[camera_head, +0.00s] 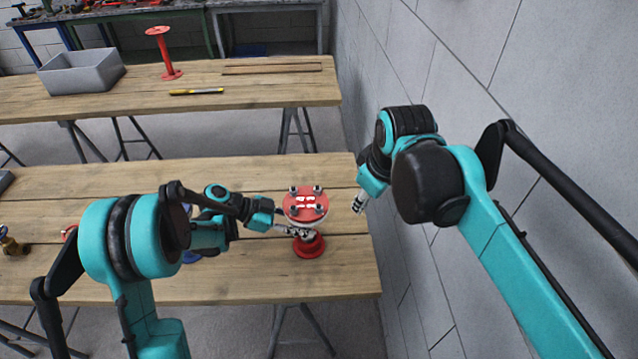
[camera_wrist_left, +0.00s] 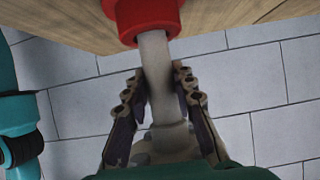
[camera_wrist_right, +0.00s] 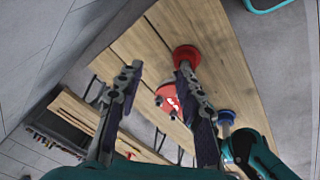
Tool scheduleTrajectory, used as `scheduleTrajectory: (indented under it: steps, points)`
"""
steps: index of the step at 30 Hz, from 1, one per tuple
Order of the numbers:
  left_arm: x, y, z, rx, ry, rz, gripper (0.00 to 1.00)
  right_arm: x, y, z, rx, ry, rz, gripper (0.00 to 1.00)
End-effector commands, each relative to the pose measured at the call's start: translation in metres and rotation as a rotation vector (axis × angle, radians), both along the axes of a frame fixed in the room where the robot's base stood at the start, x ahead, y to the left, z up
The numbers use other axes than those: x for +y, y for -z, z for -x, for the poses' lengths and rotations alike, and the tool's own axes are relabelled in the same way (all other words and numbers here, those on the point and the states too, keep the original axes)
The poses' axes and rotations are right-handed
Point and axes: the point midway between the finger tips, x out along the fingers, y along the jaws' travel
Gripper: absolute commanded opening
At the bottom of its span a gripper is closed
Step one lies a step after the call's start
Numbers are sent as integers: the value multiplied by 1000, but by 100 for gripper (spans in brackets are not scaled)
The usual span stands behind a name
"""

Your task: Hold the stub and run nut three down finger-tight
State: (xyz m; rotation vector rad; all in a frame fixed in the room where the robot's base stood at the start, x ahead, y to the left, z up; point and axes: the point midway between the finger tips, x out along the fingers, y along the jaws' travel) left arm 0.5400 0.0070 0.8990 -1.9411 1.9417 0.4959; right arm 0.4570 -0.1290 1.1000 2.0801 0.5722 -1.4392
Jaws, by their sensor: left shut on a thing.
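The stub stands upright on the near wooden table, with a red top flange (camera_head: 305,214) bearing several dark bolts or nuts and white marks, and a red base flange (camera_head: 309,248). My left gripper (camera_head: 292,230) is shut on its pale pipe (camera_wrist_left: 158,75) below the top flange; the left wrist view shows one finger on each side. My right gripper (camera_head: 360,203) is beside the table's right edge, apart from the stub. Its fingers are spread and empty in the right wrist view (camera_wrist_right: 158,75), where the top flange (camera_wrist_right: 168,97) also shows. I cannot tell which nut is number three.
The near table (camera_head: 345,275) is clear right of the stub. A blue-flanged part (camera_wrist_right: 227,116) stands nearby. A brass fitting (camera_head: 12,245) lies far left. The back table holds a grey bin (camera_head: 82,75), a red stand (camera_head: 163,52) and a yellow tool (camera_head: 196,92). A wall (camera_head: 440,50) rises on the right.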

Motion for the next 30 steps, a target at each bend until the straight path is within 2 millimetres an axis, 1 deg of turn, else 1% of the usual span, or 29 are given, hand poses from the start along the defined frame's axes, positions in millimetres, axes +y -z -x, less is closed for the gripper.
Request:
scheduleTrajectory:
  steps: [1, 6, 9, 12, 15, 18, 23, 26, 30]
  points:
    - [0, 0, 0, 0, 0, -1, 4, 8, -10, -15, 28, -75, 24, 37]
    - [0, 0, 0, 0, 0, -1, 4, 36, -35, -55, 124, -347, 102, 37]
    - [0, 0, 0, 0, 0, -1, 4, 53, -44, -75, 178, -506, 136, 37]
    - [0, 1, 0, 0, 0, -1, 4, 68, -49, -91, 225, -646, 161, 37]
    - [0, 1, 0, 0, 0, -1, 4, 80, -51, -102, 261, -760, 178, 37]
    - [0, 1, 0, 0, 0, -1, 4, 88, -52, -109, 286, -839, 188, 37]
    - [0, 1, 0, 0, -1, -2, 4, 94, -49, -113, 303, -896, 194, 37]
    - [0, 1, 0, 0, -1, -2, 4, 95, -39, -114, 305, -902, 194, 37]
    - [0, 1, 0, 0, -1, -2, 4, 94, -13, -113, 304, -900, 194, 37]
